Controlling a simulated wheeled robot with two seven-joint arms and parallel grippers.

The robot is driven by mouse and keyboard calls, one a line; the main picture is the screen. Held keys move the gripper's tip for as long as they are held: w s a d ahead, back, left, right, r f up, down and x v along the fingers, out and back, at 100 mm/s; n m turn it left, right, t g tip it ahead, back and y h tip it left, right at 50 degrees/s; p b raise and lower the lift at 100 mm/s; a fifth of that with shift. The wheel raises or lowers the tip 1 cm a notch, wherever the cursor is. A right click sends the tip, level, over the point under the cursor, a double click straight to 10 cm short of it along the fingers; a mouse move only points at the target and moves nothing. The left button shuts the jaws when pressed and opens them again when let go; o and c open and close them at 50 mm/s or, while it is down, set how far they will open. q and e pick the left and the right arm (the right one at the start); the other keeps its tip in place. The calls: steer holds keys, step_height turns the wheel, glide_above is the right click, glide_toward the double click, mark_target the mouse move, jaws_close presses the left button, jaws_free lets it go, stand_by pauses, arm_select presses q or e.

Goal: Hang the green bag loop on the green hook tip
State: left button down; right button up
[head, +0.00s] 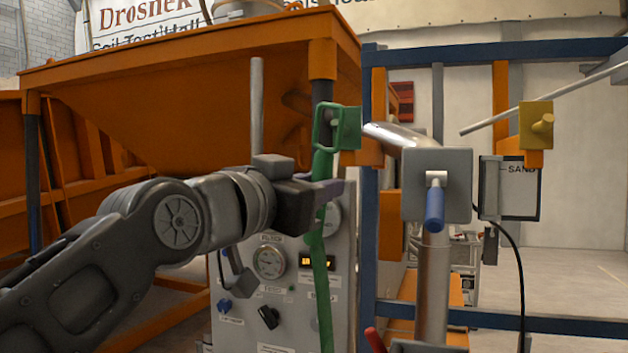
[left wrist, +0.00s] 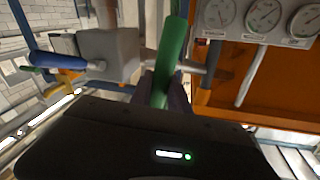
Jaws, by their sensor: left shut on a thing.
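My left gripper (head: 328,192) comes in from the left and is shut on a long green strap (head: 318,262). The strap hangs down in front of the instrument panel and also runs between the fingers in the left wrist view (left wrist: 172,60). Above the gripper, a thin green loop (head: 318,130) stands beside a green block (head: 349,128). The block is close to the free end of a silver rod (head: 392,136) from a grey box. I cannot tell whether loop, block and rod touch. My right gripper is not in view.
The grey box (head: 450,165) with a blue handle (head: 434,208) stands on a metal post. A yellow block (head: 537,122) is at the right near a thin rod. An orange hopper (head: 180,100) and a gauge panel (head: 345,290) stand behind my arm. A blue frame (head: 500,50) spans the right.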

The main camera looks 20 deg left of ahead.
arm_select(q)
steer(key=shift+w+d+f+p, duration=0.1)
steer(key=shift+w+f+p, duration=0.15)
steer(key=shift+w, duration=0.7)
steer(key=shift+w+f+p, duration=0.2)
steer(key=shift+w+p, duration=0.2)
steer(key=shift+w, duration=0.6)
steer(key=shift+w+d+f+p, duration=0.1)
steer(key=shift+w+f+p, duration=0.15)
steer(key=shift+w, duration=0.7)
steer(key=c, duration=1.2)
jaws_free()
steer(key=shift+o, duration=0.2)
steer(key=shift+s, duration=0.1)
steer(key=b+v, duration=0.4)
steer(key=v, duration=0.3)
steer(key=shift+s, duration=0.3)
